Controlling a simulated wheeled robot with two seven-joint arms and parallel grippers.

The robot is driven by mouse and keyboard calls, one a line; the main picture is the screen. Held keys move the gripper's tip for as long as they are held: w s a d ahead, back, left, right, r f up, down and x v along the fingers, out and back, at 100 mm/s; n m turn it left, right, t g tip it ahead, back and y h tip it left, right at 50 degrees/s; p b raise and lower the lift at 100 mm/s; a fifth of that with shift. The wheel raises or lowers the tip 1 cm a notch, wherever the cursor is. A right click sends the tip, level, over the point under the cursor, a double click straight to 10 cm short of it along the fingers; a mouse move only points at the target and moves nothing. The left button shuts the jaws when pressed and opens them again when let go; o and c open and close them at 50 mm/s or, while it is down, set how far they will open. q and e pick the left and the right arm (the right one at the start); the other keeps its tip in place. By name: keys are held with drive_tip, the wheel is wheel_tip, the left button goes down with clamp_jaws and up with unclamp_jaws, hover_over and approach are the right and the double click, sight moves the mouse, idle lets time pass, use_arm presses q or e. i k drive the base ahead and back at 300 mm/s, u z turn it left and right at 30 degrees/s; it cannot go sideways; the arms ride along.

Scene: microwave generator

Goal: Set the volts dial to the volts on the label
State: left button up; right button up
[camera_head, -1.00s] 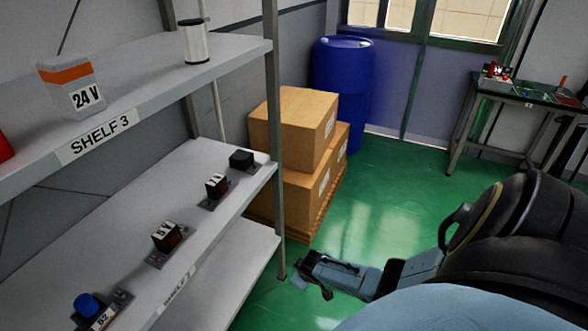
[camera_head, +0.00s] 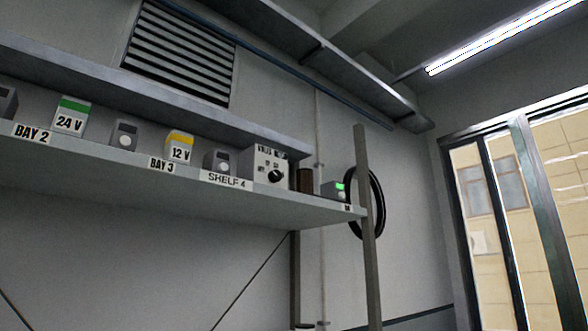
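A light grey box with a black dial (camera_head: 275,176) on its front stands near the right end of the shelf. The lettering above the dial is too small to read surely, and the dial's setting cannot be told. A box with a green band and a "24 V" label (camera_head: 69,122) stands to the left. A box with a yellow band and a "12 V" label (camera_head: 180,153) stands between it and the dial box. Neither of my grippers is in view.
The shelf (camera_head: 200,196) carries tags "BAY 2", "BAY 3" and "SHELF 4". Small grey units with round fronts (camera_head: 124,135) stand between the labelled boxes. A grey unit with a green light (camera_head: 336,190) sits at the right end, by an upright post (camera_head: 368,240). A window (camera_head: 530,200) is at right.

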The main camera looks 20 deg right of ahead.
sight(274, 175)
drive_tip(key=z, duration=0.55)
drive_tip(key=i, duration=0.6)
drive_tip(key=z, duration=0.45)
